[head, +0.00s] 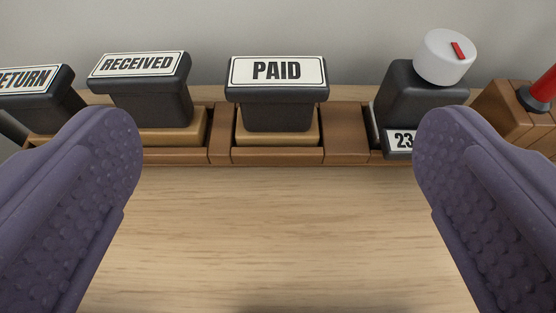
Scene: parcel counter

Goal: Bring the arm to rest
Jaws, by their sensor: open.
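My gripper (278,150) shows in the head view as two purple, dimpled fingers, one at the left and one at the right. The fingers are wide apart and nothing is between them. They are in front of a row of stamps. The PAID stamp (279,92) stands in its wooden slot, seen in the gap between the fingers. The rest of my arm is out of view.
A wooden rack (346,143) runs along the back. It also holds a RETURN stamp (40,92), a RECEIVED stamp (142,88) and a date stamp with a white knob (443,58). A red-handled item (543,92) stands far right. The counter (278,235) in front is bare.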

